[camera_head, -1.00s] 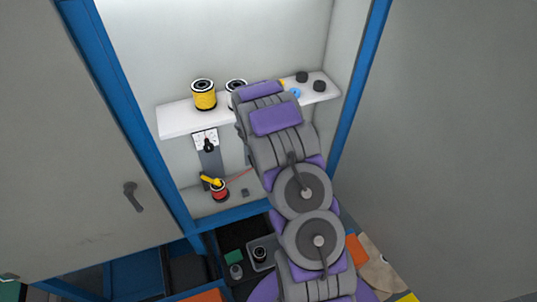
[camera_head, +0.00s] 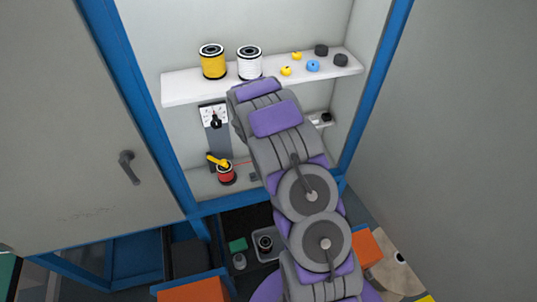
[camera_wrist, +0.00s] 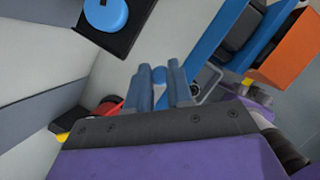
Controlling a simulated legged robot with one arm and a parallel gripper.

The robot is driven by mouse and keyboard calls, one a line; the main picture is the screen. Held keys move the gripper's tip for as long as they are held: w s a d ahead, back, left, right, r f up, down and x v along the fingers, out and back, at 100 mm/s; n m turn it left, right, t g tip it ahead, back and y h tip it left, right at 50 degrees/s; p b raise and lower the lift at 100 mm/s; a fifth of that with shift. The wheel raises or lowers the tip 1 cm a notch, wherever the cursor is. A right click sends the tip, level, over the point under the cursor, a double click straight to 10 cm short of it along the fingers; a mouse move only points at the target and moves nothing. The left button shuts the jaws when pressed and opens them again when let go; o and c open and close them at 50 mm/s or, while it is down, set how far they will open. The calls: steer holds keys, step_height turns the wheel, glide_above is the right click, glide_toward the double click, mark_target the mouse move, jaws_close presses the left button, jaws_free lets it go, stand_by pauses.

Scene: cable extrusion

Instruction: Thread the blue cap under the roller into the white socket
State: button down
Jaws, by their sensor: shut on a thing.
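My gripper (camera_wrist: 163,88) shows in the wrist view with its two blue fingers close together, shut on a small blue piece, the blue cap (camera_wrist: 160,74), seen between the fingertips. In the head view my own arm hides the gripper and the cap. A thin red cable (camera_head: 243,162) runs right from the red spool (camera_head: 226,176) and passes behind my arm. A blue disc on a black plate (camera_wrist: 120,38), which looks like the roller, is at the top of the wrist view, apart from my fingers. A white fitting with a black part (camera_head: 318,119), perhaps the socket, shows right of my arm.
The white shelf (camera_head: 185,90) above holds a yellow spool (camera_head: 213,64), a white spool (camera_head: 250,66), a loose blue piece (camera_head: 313,66), yellow pieces and black pieces. A gauge (camera_head: 214,118) stands left of my arm. The blue cabinet frame (camera_head: 375,90) bounds the right side.

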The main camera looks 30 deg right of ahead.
step_height(320, 180, down, 3)
steer(key=shift+w+b, duration=0.15)
steer(key=shift+b, duration=1.05)
steer(key=b, duration=0.4)
glide_above(256, 174)
steer(key=s+a, duration=0.1)
steer(key=s, duration=0.1)
step_height(256, 174, down, 3)
steer(key=shift+w+a+f+b, duration=0.1)
steer(key=shift+w+f+b, duration=0.2)
steer(key=shift+w+b, duration=0.15)
steer(key=shift+w+a+f+b, duration=0.1)
steer(key=shift+w+f+b, duration=0.2)
steer(key=shift+w, duration=0.2)
steer(key=shift+s+d+f, duration=0.1)
steer(key=shift+d+f, duration=0.15)
steer(key=shift+f, duration=0.5)
steer(key=shift+a+f, duration=0.75)
steer(key=shift+f, duration=0.1)
steer(key=shift+d+f, duration=0.1)
steer(key=shift+d, duration=0.45)
steer(key=shift+a+f+p, duration=0.15)
steer(key=shift+a+p, duration=0.2)
